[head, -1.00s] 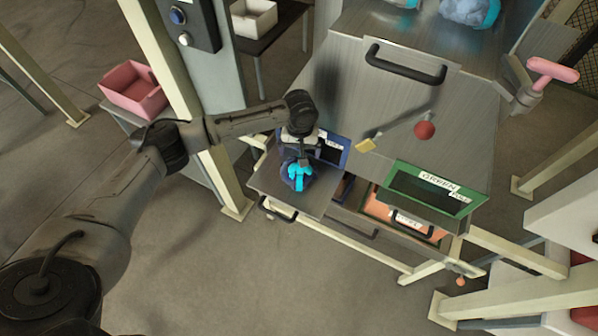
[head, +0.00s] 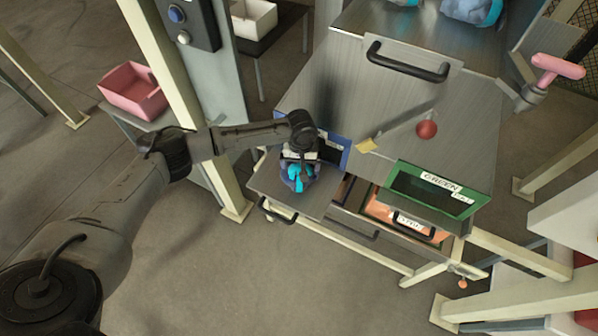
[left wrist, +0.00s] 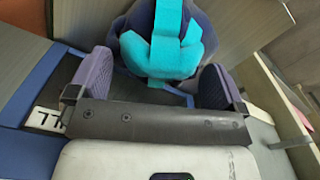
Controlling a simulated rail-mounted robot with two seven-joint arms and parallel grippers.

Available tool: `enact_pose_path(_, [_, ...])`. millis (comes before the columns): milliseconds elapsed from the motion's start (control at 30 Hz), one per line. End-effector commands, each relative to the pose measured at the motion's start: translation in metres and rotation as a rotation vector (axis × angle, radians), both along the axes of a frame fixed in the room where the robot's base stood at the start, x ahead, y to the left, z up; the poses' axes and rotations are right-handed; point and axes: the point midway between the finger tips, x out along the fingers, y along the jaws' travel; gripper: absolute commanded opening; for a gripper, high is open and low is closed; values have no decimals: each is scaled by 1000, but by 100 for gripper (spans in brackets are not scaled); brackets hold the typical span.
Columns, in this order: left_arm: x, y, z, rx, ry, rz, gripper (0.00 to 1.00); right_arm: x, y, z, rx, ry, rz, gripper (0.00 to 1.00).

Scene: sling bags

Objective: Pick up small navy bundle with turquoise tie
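The small navy bundle with the turquoise tie (head: 297,177) sits on a small metal shelf (head: 262,184) at the front of the metal chute. In the left wrist view the bundle (left wrist: 162,48) fills the top middle, its turquoise straps crossing over the navy cloth. My left gripper (head: 300,160) is right above and against the bundle in the head view. In the left wrist view my left gripper (left wrist: 155,68) has its fingers spread wide, one on each side of the bundle's near part. I cannot tell whether they touch it. My right gripper is not in view.
A green-framed panel (head: 431,190) and an orange bin (head: 375,209) are to the right. A sloped metal surface (head: 385,105) with a black handle (head: 407,62) rises behind, with turquoise-tied bags (head: 470,10) on top. A post (head: 172,75) stands left; a pink bin (head: 133,90) is beyond.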

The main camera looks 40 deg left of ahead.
Motion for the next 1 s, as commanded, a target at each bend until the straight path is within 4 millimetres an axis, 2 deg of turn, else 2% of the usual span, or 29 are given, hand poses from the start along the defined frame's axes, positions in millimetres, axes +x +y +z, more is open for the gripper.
enact_pose_path(67, [0,0,0,0,0,0,90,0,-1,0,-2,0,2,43])
enact_pose_path(767, [0,0,0,0,0,0,23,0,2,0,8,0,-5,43])
enact_pose_path(800, [0,0,1,0,0,0,20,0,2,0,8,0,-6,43])
enact_pose_path(1000, [0,0,1,0,0,0,20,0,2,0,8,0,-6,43])
